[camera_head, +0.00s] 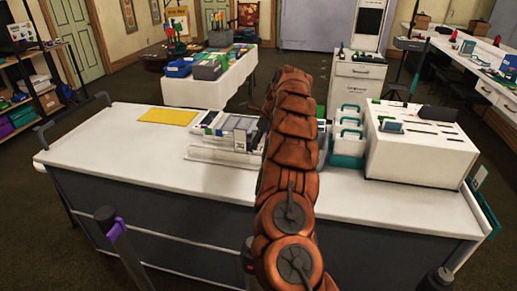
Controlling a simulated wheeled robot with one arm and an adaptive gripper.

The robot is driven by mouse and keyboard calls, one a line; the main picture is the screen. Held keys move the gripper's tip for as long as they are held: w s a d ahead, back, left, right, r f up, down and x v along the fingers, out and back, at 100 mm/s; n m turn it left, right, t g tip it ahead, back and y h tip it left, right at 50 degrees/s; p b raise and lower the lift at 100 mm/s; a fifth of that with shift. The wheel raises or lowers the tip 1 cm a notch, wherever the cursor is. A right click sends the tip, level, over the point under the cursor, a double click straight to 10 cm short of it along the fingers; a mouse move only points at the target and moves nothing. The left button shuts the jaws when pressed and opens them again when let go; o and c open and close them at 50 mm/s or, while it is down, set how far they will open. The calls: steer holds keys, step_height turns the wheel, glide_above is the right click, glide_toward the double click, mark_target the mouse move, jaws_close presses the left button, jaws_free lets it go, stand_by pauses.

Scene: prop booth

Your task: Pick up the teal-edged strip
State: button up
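My copper-coloured arm rises from the bottom centre across the white counter (120,150) and bends away at the top. Its links hide part of the counter's middle. I cannot make out my gripper's fingers; they are hidden behind the arm or out of sight. I cannot pick out a teal-edged strip for certain. White and teal stacked trays (348,145) stand on the counter just right of my arm. A teal-edged piece (483,208) also shows at the counter's right end.
A yellow sheet (167,116) lies on the counter's left. Grey and white trays (236,130) sit left of my arm, and a white box unit (420,150) stands at right. The counter's left and front are mostly clear. A white-clothed table (200,92) stands behind.

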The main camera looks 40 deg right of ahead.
jaws_close()
stand_by(0.4)
steer(key=shift+d+r, duration=0.1)
steer(key=shift+r, duration=3.1)
steer(key=shift+r+p, duration=0.55)
steer(key=shift+r, duration=1.25)
